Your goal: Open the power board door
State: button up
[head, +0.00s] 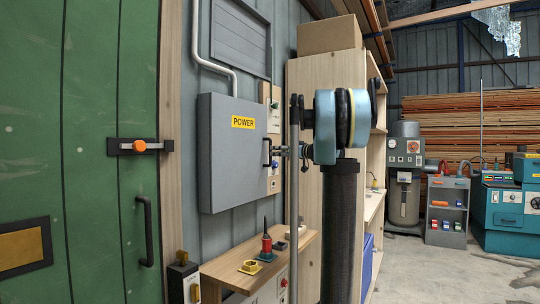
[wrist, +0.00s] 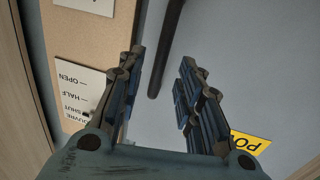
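The power board (head: 225,160) is a grey wall box with a yellow POWER label (head: 243,123); its door looks shut. Its black handle (head: 267,152) is on the right side of the door face. My gripper (head: 281,150) is just right of the handle in the head view, small and partly hard to make out. In the wrist view my gripper (wrist: 161,60) has its two fingers apart. The black handle (wrist: 166,48) shows between them against the grey door (wrist: 225,50). I cannot tell whether the fingers touch it. Part of the yellow label (wrist: 250,143) shows beside the right finger.
A wooden shelf (head: 225,272) with a red-handled tool and yellow part juts out below the box. A green door (head: 85,100) stands left. A wooden cabinet (head: 310,80) stands behind my arm. A wooden panel with OPEN/HALF/SHUT plate (wrist: 78,88) adjoins the box.

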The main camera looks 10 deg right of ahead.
aim_at(270, 162)
jog(key=shift+x, duration=2.75)
grip_shut()
